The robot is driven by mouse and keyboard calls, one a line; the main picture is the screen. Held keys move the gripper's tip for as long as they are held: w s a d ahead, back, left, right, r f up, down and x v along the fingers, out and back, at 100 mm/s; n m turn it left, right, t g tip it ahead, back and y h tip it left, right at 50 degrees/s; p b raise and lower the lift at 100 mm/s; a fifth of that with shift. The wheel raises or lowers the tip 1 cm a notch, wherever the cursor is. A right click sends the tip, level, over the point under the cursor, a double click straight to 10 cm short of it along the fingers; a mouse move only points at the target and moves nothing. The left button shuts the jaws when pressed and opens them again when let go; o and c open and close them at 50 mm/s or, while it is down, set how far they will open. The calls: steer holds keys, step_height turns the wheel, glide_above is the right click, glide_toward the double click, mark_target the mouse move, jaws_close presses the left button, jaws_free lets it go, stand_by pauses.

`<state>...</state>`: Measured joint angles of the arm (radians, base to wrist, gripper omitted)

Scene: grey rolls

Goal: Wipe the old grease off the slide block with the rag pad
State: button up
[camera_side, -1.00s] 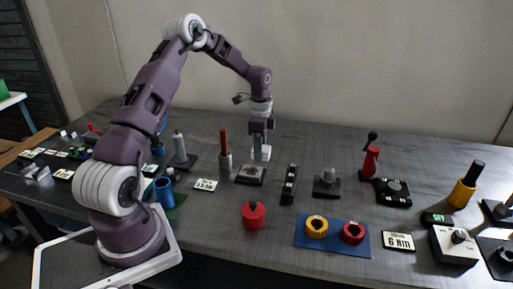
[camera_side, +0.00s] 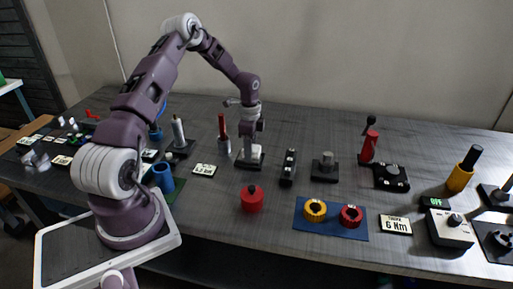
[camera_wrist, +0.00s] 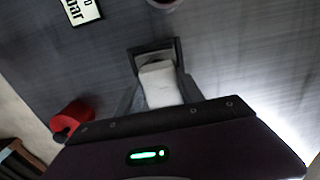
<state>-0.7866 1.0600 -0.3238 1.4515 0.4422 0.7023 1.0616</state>
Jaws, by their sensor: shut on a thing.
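The rag pad (camera_wrist: 160,84) is a pale, rounded block held between my gripper's fingers. In the side view my gripper (camera_side: 251,147) is shut on the pad, low over the slide block (camera_side: 242,162). The slide block is a small piece on a dark base. In the wrist view a dark, square-edged piece (camera_wrist: 151,52), which looks like the slide block, shows just beyond the pad. The pad and my gripper hide much of its top, so I cannot see any grease. The pad seems to be at the block's top, but I cannot tell whether it touches.
A red-handled tool (camera_side: 223,138) stands close left of the block, and a black rail-like piece (camera_side: 288,168) stands to the right. A red pot (camera_side: 252,199) is in front. A blue mat (camera_side: 331,231) with yellow and red rings lies front right. Bare table lies between them.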

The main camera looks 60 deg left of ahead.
steer(key=s+a, duration=0.2)
steer(key=s, duration=0.1)
steer(key=shift+a, duration=0.4)
steer(key=shift+w+d, duration=2.45)
steer(key=shift+w, duration=0.1)
steer(key=shift+r, duration=4.1)
